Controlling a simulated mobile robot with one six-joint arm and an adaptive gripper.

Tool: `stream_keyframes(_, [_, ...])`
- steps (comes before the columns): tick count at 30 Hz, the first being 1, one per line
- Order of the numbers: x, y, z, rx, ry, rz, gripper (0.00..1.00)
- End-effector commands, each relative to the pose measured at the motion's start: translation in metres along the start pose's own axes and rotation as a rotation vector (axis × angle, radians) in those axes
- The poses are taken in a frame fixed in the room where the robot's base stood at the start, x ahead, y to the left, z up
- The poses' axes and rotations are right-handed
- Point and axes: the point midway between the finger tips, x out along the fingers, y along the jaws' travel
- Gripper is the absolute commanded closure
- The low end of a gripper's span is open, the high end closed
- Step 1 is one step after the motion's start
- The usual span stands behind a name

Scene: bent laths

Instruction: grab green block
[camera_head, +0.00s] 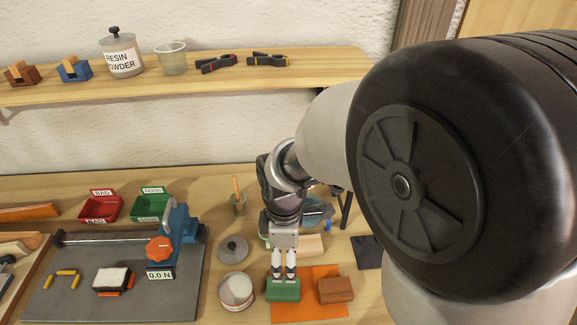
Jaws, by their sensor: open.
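The green block (283,291) lies on the bench at the left edge of an orange mat (310,308). My gripper (284,277) points down at it, with its two fingertips at the block's top and back. The gripper is open, and a narrow gap shows between the fingers. I cannot tell whether the fingertips touch the block. The fingers hide part of its far side.
A brown block (335,290) lies close on the right. An open white tin (236,291) stands close on the left, with a grey lid (233,250) behind it. A pale wooden block (310,244) is behind the gripper. A blue clamp device (178,235) stands farther left.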

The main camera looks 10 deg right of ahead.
Motion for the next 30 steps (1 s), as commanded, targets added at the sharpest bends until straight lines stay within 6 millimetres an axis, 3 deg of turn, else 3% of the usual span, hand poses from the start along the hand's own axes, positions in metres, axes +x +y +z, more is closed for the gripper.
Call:
stream_keyframes(15, [0.103,-0.001,0.0,-0.009,-0.003,-0.007,0.27])
stream_keyframes(19, [0.118,-0.001,0.0,-0.009,-0.003,-0.005,0.27])
stream_keyframes(26, [0.129,0.0,-0.001,-0.008,-0.001,-0.003,0.27])
stream_keyframes(30, [0.147,0.001,-0.004,-0.008,-0.002,-0.005,0.27])
